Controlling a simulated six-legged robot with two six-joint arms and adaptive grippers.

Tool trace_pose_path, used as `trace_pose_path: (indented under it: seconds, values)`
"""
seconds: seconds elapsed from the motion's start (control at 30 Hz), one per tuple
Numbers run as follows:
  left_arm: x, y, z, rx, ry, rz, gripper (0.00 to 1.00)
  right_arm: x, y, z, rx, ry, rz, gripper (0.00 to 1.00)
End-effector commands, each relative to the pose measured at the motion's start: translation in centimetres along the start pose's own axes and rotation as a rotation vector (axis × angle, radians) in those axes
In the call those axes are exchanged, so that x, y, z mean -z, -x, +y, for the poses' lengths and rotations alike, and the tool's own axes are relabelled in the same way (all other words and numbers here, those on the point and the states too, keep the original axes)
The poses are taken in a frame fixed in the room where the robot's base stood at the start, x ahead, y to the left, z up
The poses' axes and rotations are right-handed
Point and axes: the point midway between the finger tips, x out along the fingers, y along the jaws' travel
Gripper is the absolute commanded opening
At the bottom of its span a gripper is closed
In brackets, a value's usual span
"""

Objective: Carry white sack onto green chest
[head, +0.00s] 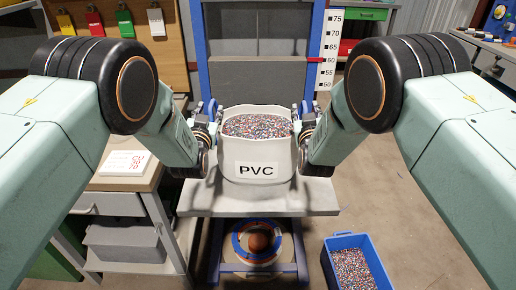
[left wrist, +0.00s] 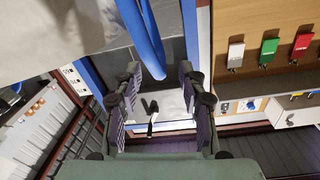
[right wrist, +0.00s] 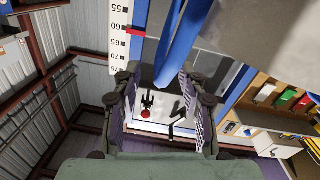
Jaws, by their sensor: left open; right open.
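The white sack (head: 256,187), marked PVC and filled with multicoloured granules, stands upright on a grey platform (head: 310,202) in the head view. My left gripper (head: 210,130) is at the sack's left side, near its upper part. My right gripper (head: 304,130) is at its right side at similar height. The wrist views show the left jaws (left wrist: 160,90) and right jaws (right wrist: 162,92) spread, with nothing clearly held between them. Whether either touches the sack I cannot tell. A green surface (head: 52,264) shows at lower left, mostly hidden; I cannot tell whether it is the green chest.
The platform belongs to a blue-framed lift (head: 198,50) with a height scale (head: 328,48). A wooden-topped bench (head: 150,180) stands close on the left. A blue bin of granules (head: 346,240) is on the floor at lower right. Floor beyond it is clear.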

Motion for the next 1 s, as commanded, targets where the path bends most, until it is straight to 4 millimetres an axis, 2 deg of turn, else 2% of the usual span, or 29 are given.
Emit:
trace_pose_path:
  seconds: [0.1,0.33,0.77,1.0]
  values:
    - [0.0,-1.4,-0.1,0.002,0.000,0.001,0.41,0.0,-1.4,0.0,-0.001,0.000,0.001,0.42]
    - [0.0,-3.1,-0.1,0.002,0.000,0.001,0.41,0.0,-3.1,0.0,0.000,0.000,0.001,0.42]
    - [0.0,-3.6,-0.1,0.001,-0.001,0.000,0.41,0.0,-3.6,0.0,0.001,0.002,0.000,0.42]
    - [0.0,-3.6,-0.1,0.001,-0.001,0.000,0.22,0.0,-3.6,0.0,0.001,0.001,0.000,0.24]
